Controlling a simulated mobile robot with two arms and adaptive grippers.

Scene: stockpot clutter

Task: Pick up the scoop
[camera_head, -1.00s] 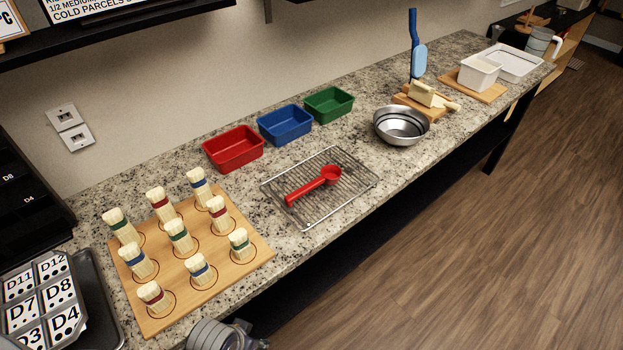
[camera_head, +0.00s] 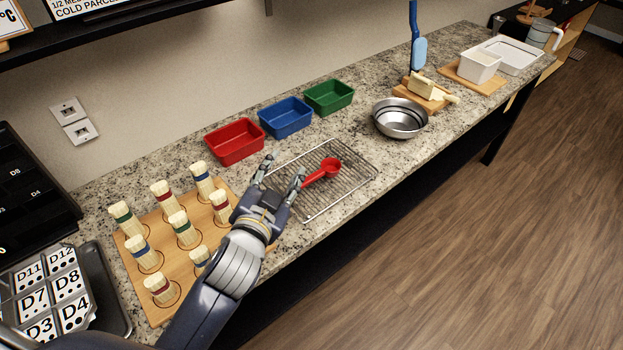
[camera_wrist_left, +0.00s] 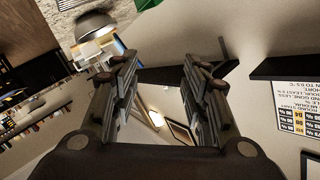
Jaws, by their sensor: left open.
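The red scoop (camera_head: 331,167) lies on the wire rack (camera_head: 350,193), its round bowl toward the right. The left part of its handle is hidden behind a finger of my left gripper. My left gripper (camera_head: 284,168) is open, over the left end of the rack near the handle end. I cannot tell whether the gripper touches the scoop. In the left wrist view the two fingers (camera_wrist_left: 160,82) are spread apart with nothing between them, and the scoop does not show. My right gripper is not in view.
Red (camera_head: 235,143), blue (camera_head: 286,118) and green (camera_head: 329,97) bins stand behind the rack. A wooden board (camera_head: 145,303) with several banded bundles is at the left. A metal bowl (camera_head: 400,119) stands right of the rack. The counter's front edge is close.

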